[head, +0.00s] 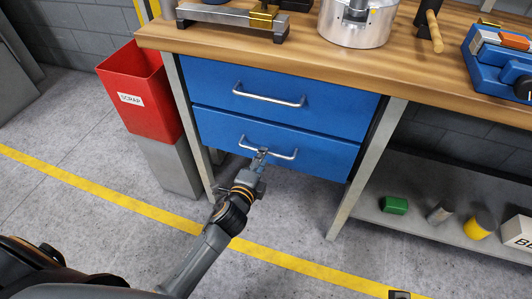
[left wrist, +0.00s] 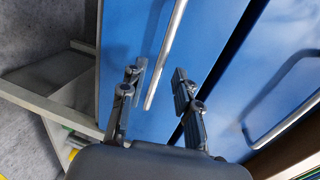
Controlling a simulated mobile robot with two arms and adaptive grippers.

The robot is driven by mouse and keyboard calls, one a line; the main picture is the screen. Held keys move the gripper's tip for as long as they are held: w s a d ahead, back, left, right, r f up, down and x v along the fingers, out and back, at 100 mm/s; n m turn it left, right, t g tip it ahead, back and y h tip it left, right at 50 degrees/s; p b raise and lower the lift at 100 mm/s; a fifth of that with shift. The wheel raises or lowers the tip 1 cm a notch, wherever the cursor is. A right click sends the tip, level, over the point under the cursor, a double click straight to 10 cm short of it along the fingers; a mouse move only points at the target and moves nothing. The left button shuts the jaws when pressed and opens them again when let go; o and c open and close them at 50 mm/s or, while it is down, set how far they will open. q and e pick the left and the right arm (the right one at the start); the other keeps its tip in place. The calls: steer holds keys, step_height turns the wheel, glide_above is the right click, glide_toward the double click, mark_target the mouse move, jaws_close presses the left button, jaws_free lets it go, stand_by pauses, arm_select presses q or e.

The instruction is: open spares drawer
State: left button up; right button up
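Two blue drawers, an upper one (head: 215,82) and a lower one (head: 217,130), sit under the bench top. Both look closed, and no label is readable on either. Each has a silver bar handle: the upper handle (head: 270,99) and the lower handle (head: 283,156). My left gripper (head: 262,153) is at the lower handle. In the left wrist view, the left gripper (left wrist: 160,74) is open, its fingers on either side of the lower handle (left wrist: 168,45). I cannot tell if they touch it. Only a small dark part, possibly my right gripper (head: 400,295), shows at the bottom edge.
A red scrap bin (head: 150,95) on a grey stand is left of the drawers. A bench leg (head: 365,170) stands at their right, beside a low shelf (head: 410,225) with several small items. The floor before the drawers is clear, with a yellow line (head: 120,203).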

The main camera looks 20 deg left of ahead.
arm_select(q)
steer(key=shift+b+x, duration=0.3)
steer(key=shift+x, duration=1.9)
arm_select(e)
steer(key=shift+v, duration=1.55)
arm_select(q)
steer(key=shift+c, duration=0.4)
jaws_close()
